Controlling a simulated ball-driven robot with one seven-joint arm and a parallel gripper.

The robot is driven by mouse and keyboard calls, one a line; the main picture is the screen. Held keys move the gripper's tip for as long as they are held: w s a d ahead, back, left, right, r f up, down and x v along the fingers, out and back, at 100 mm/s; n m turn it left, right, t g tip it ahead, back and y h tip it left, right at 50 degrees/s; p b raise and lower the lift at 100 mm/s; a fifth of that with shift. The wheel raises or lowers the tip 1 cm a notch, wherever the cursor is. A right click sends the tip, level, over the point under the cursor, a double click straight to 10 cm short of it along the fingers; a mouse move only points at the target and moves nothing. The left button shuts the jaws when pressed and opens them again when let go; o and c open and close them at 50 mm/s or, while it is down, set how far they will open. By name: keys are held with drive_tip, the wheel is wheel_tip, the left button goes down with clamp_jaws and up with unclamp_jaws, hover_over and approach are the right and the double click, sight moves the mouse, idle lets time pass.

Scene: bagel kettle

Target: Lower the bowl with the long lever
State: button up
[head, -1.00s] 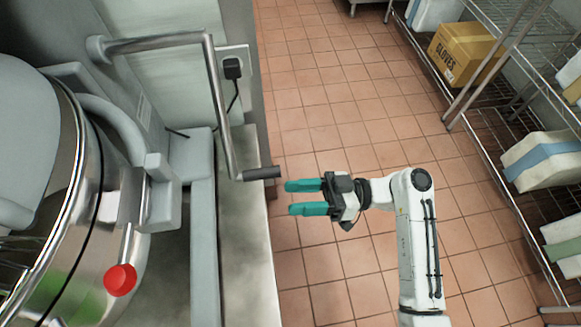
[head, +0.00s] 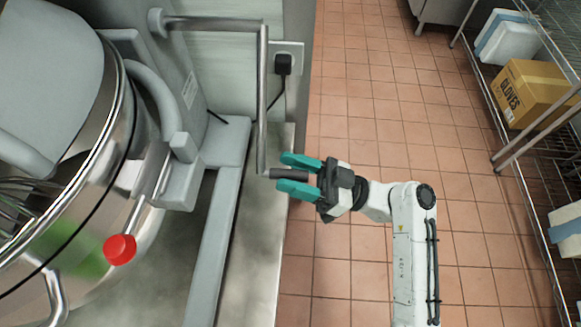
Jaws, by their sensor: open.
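The long lever (head: 262,95) is a grey metal crank. It runs right from a pivot on the mixer's side, bends down, and ends in a short dark grip (head: 289,174) pointing right. My gripper (head: 297,175) has teal fingers that are open, one above and one below the dark grip in the picture. The grip's end lies between them; I cannot tell whether either finger touches it. The steel bowl (head: 75,230) sits in the mixer at the left, with a whisk and something green showing at it. A red knob (head: 120,249) on a short rod is in front of the bowl.
The mixer's grey base leg (head: 215,250) stands on a steel counter (head: 262,255). A wall socket with a black plug (head: 283,65) is behind the lever. A wire shelf at the right holds a gloves box (head: 536,92). The tiled floor between is clear.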

drive_tip(key=shift+a+r, duration=0.15)
drive_tip(key=shift+a, duration=0.25)
clamp_jaws()
idle(0.4)
